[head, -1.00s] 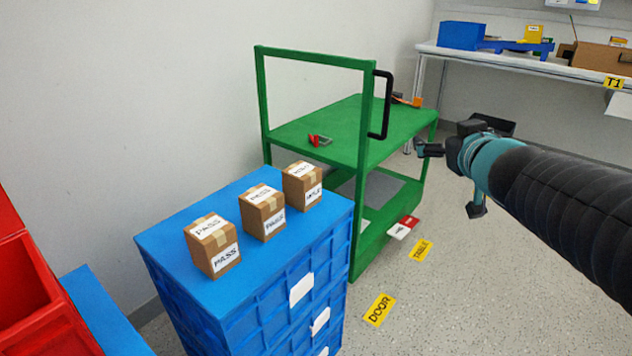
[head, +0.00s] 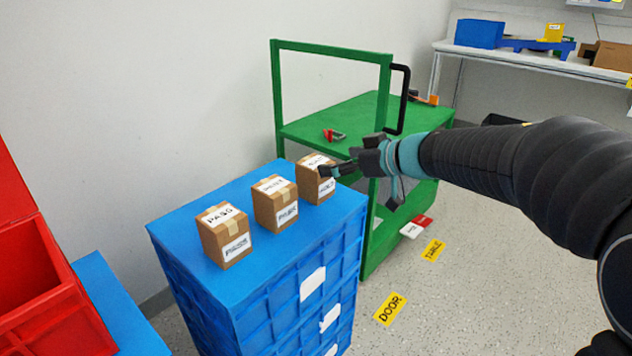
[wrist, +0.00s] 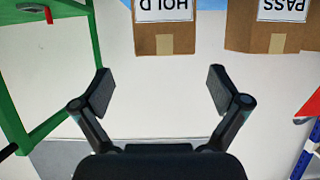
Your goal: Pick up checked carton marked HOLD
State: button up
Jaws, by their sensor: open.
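The checked carton marked HOLD (head: 308,184) is a brown taped box with white labels. It stands at the right end of the row on the blue crate stack (head: 180,223). My gripper (head: 326,171) overlaps its upper part in the head view and hides some of it. In the wrist view the HOLD carton (wrist: 165,40) is at the top centre, ahead of my gripper (wrist: 160,90). The jaws are open, with nothing between them. The carton lies beyond the fingertips, roughly in line with the gap.
A PASS carton (head: 275,203) stands close left of it, and another PASS carton (head: 225,235) further left. A green cart (head: 355,118) with a black handle (head: 402,100) is behind. A red bin (head: 45,285) is at the left. Open floor lies at the right.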

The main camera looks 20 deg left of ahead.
aim_at(315, 162)
jog(key=shift+s+b+x, duration=0.15)
jog(key=shift+b+x, duration=0.25)
jog(key=shift+x, duration=1.3)
jog(key=shift+s+b+x, duration=0.1)
jog(key=shift+b+x, duration=0.3)
jog(key=shift+x, duration=1.3)
jog(key=c, duration=1.4)
